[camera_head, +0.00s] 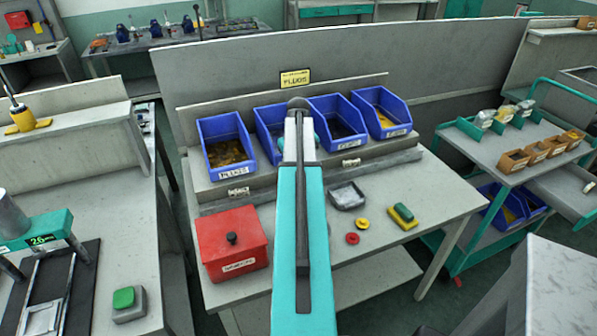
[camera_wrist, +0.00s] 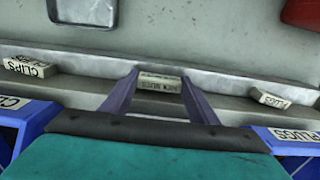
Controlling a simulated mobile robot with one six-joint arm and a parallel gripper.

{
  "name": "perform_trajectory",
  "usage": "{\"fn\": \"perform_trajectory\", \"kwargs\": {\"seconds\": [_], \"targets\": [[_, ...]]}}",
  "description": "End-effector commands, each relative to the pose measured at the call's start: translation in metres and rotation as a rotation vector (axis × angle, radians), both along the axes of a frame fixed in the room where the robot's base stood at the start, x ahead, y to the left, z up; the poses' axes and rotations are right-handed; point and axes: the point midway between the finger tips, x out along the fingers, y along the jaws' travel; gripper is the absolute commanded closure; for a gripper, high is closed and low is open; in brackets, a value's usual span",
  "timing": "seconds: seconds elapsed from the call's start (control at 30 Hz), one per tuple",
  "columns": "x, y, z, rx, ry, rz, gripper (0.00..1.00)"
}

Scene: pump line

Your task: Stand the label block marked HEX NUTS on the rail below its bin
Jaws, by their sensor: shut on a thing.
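In the wrist view my gripper (camera_wrist: 160,77) is shut on a pale label block (camera_wrist: 160,85). The block's dark lettering is small and upside down, so I cannot read it surely. The block is over or at the grey rail (camera_wrist: 85,82), between the CLIPS block (camera_wrist: 27,67) and the PLUGS block (camera_wrist: 270,98); I cannot tell whether it touches the rail. In the head view my arm hides the gripper, the held block and the label of the second blue bin (camera_head: 268,125). The rail (camera_head: 290,180) runs below the bins.
The PLUGS bin (camera_head: 225,150) is at the left, two more bins (camera_head: 335,118) (camera_head: 380,110) at the right.

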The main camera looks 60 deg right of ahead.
Motion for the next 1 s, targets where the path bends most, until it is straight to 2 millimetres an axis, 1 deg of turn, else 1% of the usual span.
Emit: {"fn": "perform_trajectory", "kwargs": {"seconds": [0.1, 0.53, 0.57, 0.6, 0.67, 1.0], "targets": [[-0.0002, 0.0001, -0.0038, 0.000, 0.000, 0.000, 0.71], [-0.0002, 0.0001, -0.0073, 0.000, 0.000, 0.000, 0.71], [-0.0001, 0.0001, -0.0070, 0.000, 0.000, 0.000, 0.43], [-0.0001, 0.0001, -0.0068, 0.000, 0.000, 0.000, 0.36], [-0.0001, 0.0001, -0.0068, 0.000, 0.000, 0.000, 0.28], [-0.0001, 0.0001, -0.0056, 0.000, 0.000, 0.000, 0.28]]}}
